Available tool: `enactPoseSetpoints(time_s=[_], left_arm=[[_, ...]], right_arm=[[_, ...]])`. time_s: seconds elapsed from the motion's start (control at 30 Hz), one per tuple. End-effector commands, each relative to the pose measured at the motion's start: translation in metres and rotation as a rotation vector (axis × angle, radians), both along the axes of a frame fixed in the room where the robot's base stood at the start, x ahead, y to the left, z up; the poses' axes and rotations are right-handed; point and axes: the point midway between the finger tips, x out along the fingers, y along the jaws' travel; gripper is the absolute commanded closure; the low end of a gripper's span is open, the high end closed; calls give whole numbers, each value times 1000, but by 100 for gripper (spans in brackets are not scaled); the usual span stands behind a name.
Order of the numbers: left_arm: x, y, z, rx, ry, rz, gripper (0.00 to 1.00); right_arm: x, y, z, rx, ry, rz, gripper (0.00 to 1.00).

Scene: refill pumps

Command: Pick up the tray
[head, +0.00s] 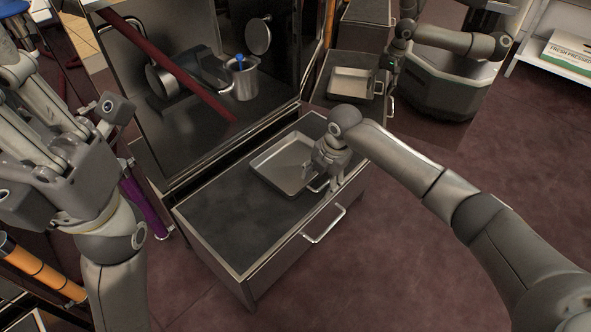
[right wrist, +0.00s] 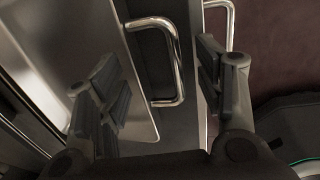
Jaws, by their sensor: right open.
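The tray (head: 277,165) is a shallow grey metal pan lying flat in the open drawer, with a bent bar handle on its near right side. In the right wrist view the tray (right wrist: 70,50) is at the left, and its shiny handle (right wrist: 178,62) shows between my fingers. My right gripper (head: 327,182) is over that handle at the drawer's right end. It is open, with a finger on each side of the handle (right wrist: 165,100). My left gripper (head: 35,110) is raised at the far left, away from the tray; its finger opening is unclear.
The open drawer (head: 225,225) has a dark bottom, free room left of the tray, and a front bar handle (head: 324,224). A steel pot (head: 243,82) stands on the dark counter above.

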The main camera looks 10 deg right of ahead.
Motion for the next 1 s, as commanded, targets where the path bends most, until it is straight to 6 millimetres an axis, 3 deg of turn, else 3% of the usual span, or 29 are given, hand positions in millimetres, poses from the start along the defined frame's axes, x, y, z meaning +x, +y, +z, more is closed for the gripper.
enactPoseSetpoints(time_s=[0.23,0.7,1.0], left_arm=[[0,0,1,0,-1,0,100],[0,0,1,-1,-2,0,100],[0,0,2,0,-2,-1,100]], right_arm=[[0,0,0,0,0,0,41],[0,0,0,0,0,0,100],[1,0,2,1,-3,0,100]])
